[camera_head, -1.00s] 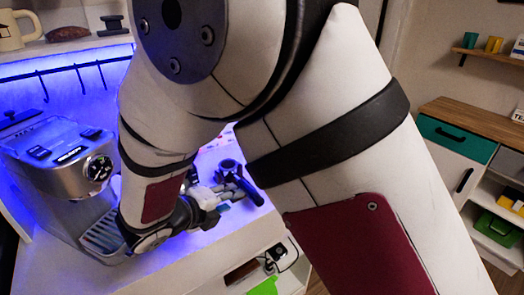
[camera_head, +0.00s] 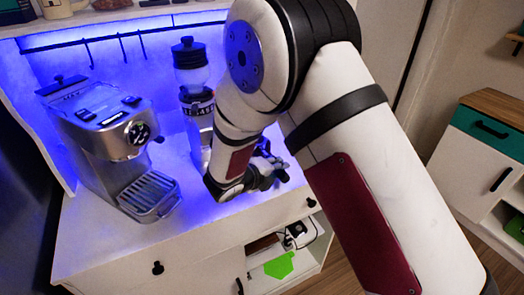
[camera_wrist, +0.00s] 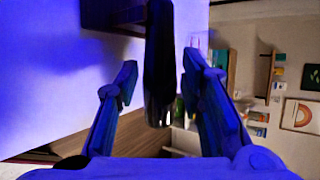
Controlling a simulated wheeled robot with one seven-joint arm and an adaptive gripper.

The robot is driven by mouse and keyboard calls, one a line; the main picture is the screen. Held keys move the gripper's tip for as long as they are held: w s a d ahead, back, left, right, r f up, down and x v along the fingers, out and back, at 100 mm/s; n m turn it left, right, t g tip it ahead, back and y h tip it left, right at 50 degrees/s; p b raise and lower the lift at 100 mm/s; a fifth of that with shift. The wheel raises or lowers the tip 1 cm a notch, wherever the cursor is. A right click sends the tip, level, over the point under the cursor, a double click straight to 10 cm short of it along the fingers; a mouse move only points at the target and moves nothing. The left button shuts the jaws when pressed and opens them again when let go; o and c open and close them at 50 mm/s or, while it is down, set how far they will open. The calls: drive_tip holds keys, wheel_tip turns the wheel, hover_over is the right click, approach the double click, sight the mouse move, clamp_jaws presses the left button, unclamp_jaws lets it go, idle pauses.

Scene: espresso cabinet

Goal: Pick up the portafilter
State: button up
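The portafilter's dark handle (camera_wrist: 158,60) shows in the wrist view, reaching down from the top edge between my fingers. My gripper (camera_wrist: 159,72) is open, with one finger on each side of the handle and a visible gap on both sides. In the head view my gripper (camera_head: 272,176) is low over the right part of the white counter (camera_head: 125,240). There my arm and gripper hide most or all of the portafilter, and I cannot make out its head clearly.
The espresso machine (camera_head: 112,130) with its drip tray (camera_head: 150,193) stands on the left of the counter. A grinder (camera_head: 194,75) stands just left of my forearm. Below the counter is an open shelf with a green item (camera_head: 280,265). A cabinet (camera_head: 475,150) stands at right.

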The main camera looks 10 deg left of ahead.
drive_tip(key=shift+x, duration=1)
clamp_jaws()
